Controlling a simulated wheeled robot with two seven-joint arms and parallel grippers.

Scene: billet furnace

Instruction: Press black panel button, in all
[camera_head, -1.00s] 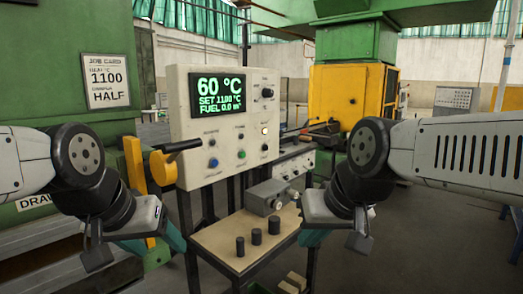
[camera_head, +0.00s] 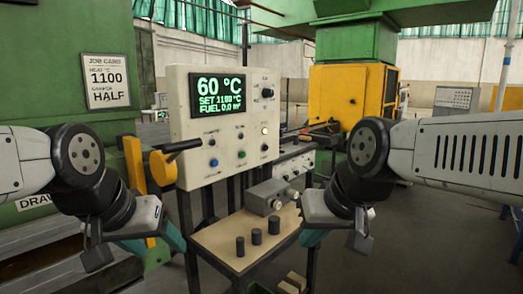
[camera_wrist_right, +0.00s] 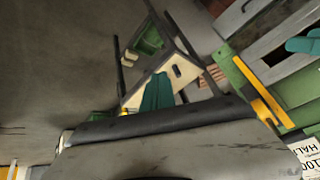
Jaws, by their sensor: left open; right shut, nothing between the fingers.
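The white control panel (camera_head: 183,110) stands upright at centre, with a green-lit display reading 60 °C, set 1180 °C and fuel 0.0. A small black button (camera_head: 264,147) is at its lower right, below a pale lit one. A blue button (camera_head: 213,163) and a green button (camera_head: 241,154) are to its left. A black knob (camera_head: 267,93) is higher up. My left gripper (camera_head: 172,238) is open, low and left of the panel's shelf. My right gripper (camera_head: 312,238) is low at the shelf's right, apart from the panel; its teal fingers (camera_wrist_right: 158,92) are shut and empty in the right wrist view.
Under the panel, a wooden shelf (camera_head: 215,238) holds several dark cylinders and a grey box (camera_head: 270,198). A yellow-and-black lever (camera_head: 165,165) juts out left of the panel. A green furnace body with a job card (camera_head: 106,80) is at left. Open floor lies at right.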

